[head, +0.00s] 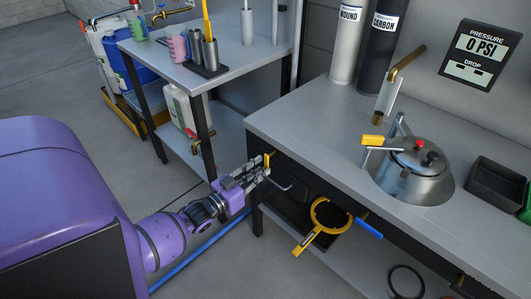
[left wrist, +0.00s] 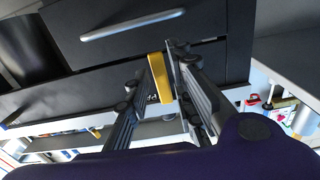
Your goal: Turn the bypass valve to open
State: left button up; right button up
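My left gripper (head: 267,168) is at the front left corner of the right-hand counter, beside a small upright yellow piece (head: 268,160). In the left wrist view a yellow bar (left wrist: 160,78) stands between the fingertips, close to both. Whether the fingers touch or squeeze it cannot be told. A yellow-tipped lever (head: 372,140) also shows by the steel vessel (head: 412,172) on the counter. My right gripper is out of view.
The counter edge (head: 300,165) is close to my left gripper. A yellow ring tool (head: 316,228) with a blue-gripped bar hangs below the counter. A gauge (head: 480,55) reads 0 PSI. A brass fitting (head: 208,148) is under the side table (head: 235,65). A drawer handle (left wrist: 132,24) is above the fingers.

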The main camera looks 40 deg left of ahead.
pick_arm(q)
jog(key=s, duration=0.8)
jog(key=shift+s+a, duration=0.3)
jog(key=shift+a, duration=0.05)
